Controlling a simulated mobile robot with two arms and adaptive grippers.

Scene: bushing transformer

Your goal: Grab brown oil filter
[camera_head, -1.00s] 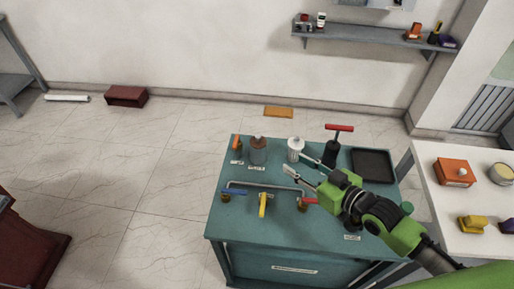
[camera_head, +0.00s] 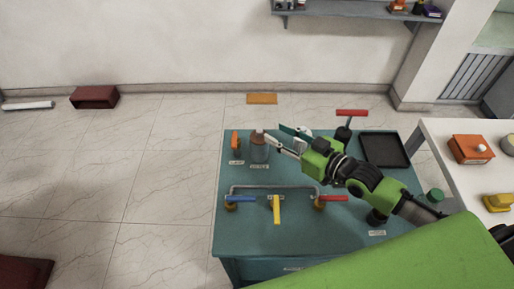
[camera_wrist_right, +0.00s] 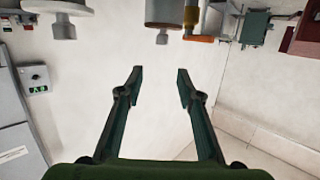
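The brown oil filter (camera_head: 259,150), a grey-brown cylinder with a pale neck at its top, stands upright at the back left of the teal table (camera_head: 240,245). In the right wrist view a grey cylinder with a brownish rim (camera_wrist_right: 165,12), apparently this filter, shows at the top edge, cut off and upside down. My right gripper (camera_head: 275,135) is just right of the filter in the head view, with its fingertips near the filter's top. In the wrist view its two fingers (camera_wrist_right: 160,72) are wide apart with nothing between them. My left gripper is out of view.
A white filter (camera_wrist_right: 62,8) shows in the wrist view; my gripper mostly covers it in the head view. An orange-handled item (camera_head: 235,142) stands left of the brown filter. A red-handled tool (camera_head: 345,132) and black tray (camera_head: 385,150) are right. A pipe with coloured valves (camera_head: 275,190) lies in front.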

